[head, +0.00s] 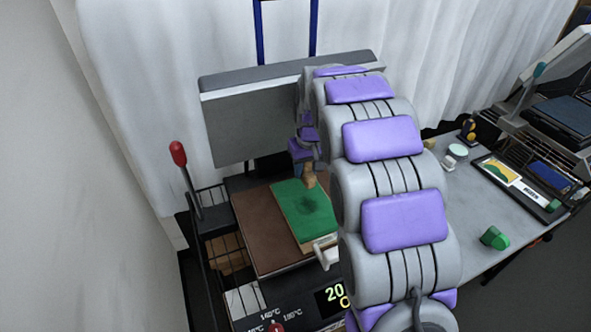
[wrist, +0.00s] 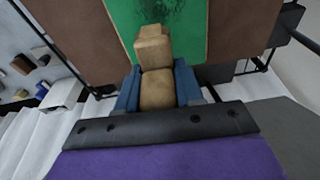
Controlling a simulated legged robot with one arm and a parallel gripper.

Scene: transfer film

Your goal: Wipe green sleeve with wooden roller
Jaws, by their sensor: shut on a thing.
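The green sleeve (head: 303,208) lies on a tan board (head: 304,244) on the brown press bed, with a dark smudge on it. It also shows at the top of the wrist view (wrist: 192,52). My gripper (wrist: 158,90) has its blue fingers shut on the wooden roller (wrist: 155,48), a tan block-like piece. In the head view the roller (head: 309,177) points down at the back edge of the sleeve. Whether it touches the cloth, I cannot tell. My arm hides the right side of the press.
The press's grey upper plate (head: 255,125) stands raised behind the bed. A red-knobbed lever (head: 178,153) rises at the left. A side table at the right holds a green object (head: 494,238), a framed card (head: 519,186) and a white jar (head: 457,151).

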